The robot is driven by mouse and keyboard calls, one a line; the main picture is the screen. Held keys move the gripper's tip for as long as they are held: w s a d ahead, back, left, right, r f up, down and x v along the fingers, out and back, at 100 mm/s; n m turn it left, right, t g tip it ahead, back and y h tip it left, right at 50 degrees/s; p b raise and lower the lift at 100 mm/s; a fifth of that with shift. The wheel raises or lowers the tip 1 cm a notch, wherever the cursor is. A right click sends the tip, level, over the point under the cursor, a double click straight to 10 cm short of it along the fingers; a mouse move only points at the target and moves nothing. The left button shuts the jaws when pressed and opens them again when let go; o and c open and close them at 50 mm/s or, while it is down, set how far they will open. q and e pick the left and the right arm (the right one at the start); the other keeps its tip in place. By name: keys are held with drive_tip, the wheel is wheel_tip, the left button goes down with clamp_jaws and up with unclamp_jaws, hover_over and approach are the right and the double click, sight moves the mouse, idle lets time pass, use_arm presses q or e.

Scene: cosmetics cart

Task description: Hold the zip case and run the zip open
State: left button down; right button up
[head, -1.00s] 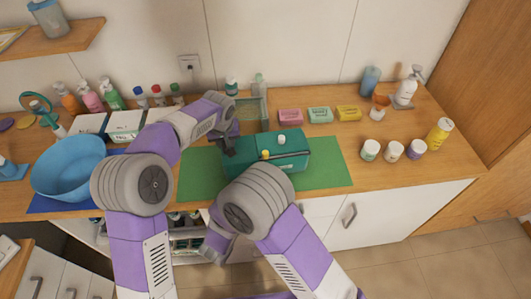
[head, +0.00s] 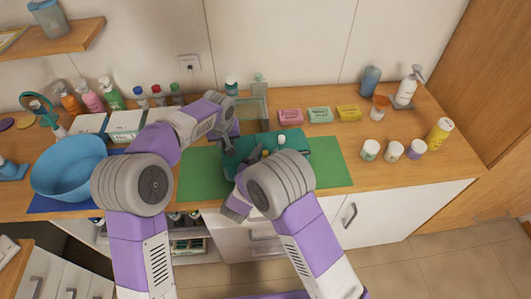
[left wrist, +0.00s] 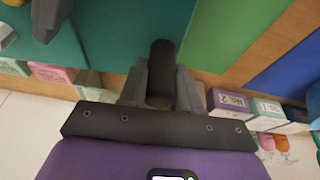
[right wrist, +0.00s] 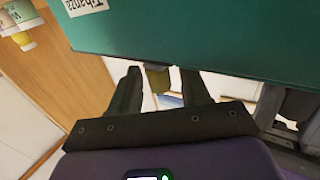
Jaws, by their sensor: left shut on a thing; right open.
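The teal zip case (head: 235,153) lies on the green mat (head: 335,176). It fills the top of the right wrist view (right wrist: 220,30), with part of a white label showing. My left gripper (head: 226,143) is at the case's left end. In the left wrist view its fingers (left wrist: 161,72) are shut on a dark round grip (left wrist: 162,55) beside the teal surface. My right gripper (right wrist: 160,82) is open at the case's near side. A small yellowish zip pull (right wrist: 157,77) shows between its fingertips; contact is unclear. My right arm hides part of the case in the head view.
A blue basin (head: 68,166) stands at the left. Behind are boxed soaps (head: 290,116) and a glass-like panel (head: 253,113). Several small jars (head: 393,151) and a yellow bottle (head: 439,134) stand right. The mat's right part is clear.

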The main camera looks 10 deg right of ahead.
sight(304, 148)
use_arm(q)
drive_tip(key=shift+r, duration=0.1)
use_arm(e)
clamp_jaws()
drive_tip(key=shift+d, duration=0.1)
drive_tip(key=d, duration=0.8)
drive_tip(key=w+d, duration=0.1)
drive_tip(key=d, duration=0.3)
drive_tip(key=shift+d, duration=0.3)
unclamp_jaws()
drive_tip(key=shift+a, duration=0.1)
